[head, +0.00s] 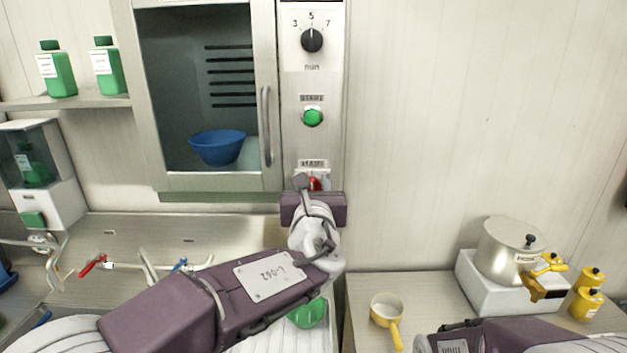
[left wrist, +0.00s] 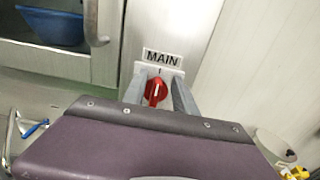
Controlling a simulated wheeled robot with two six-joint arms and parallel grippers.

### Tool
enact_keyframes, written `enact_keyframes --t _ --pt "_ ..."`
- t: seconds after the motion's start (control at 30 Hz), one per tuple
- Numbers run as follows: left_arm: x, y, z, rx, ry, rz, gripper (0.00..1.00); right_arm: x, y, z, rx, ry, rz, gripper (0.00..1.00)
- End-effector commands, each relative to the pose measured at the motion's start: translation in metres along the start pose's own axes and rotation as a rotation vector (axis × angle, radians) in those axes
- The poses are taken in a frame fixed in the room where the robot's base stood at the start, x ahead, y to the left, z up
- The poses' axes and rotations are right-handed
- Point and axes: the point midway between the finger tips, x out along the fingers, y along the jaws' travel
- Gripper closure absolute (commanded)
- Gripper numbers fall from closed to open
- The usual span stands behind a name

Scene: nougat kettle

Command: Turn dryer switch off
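The dryer (head: 150,100) is a steel cabinet with a closed glass door, and its control column stands to the right of the door. Low on that column is a red rotary switch (head: 315,184) under a small label. In the left wrist view the red switch (left wrist: 155,91) sits below a "MAIN" label, its pale mark near upright and slightly tilted. My left gripper (head: 312,186) is at the switch, partly hiding it in the head view. Its fingers (left wrist: 160,92) are apart, one on each side of the knob; contact is not clear. My right gripper is out of view.
Above the switch are a green button (head: 312,117) and a black dial (head: 312,40). The door handle (head: 266,125) is close on the left. A blue bowl (head: 218,146) is inside. A pot (head: 508,250) and a yellow-handled pan (head: 386,309) stand at right.

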Motion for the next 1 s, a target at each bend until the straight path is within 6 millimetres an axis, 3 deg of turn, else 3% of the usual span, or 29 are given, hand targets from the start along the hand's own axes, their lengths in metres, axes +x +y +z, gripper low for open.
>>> enact_keyframes --t 0.07,0.2,0.63,1.0 --pt "0.000 0.000 0.000 0.000 0.000 0.000 0.66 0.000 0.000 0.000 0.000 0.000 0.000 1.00" --pt "0.000 0.000 0.000 0.000 0.000 0.000 1.00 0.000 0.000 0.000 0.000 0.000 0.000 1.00" --pt "-0.001 0.001 -0.002 -0.026 -0.001 0.000 1.00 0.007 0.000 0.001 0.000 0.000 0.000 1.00" --pt "-0.001 0.007 -0.008 -0.268 -0.004 0.000 1.00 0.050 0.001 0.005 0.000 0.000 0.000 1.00"
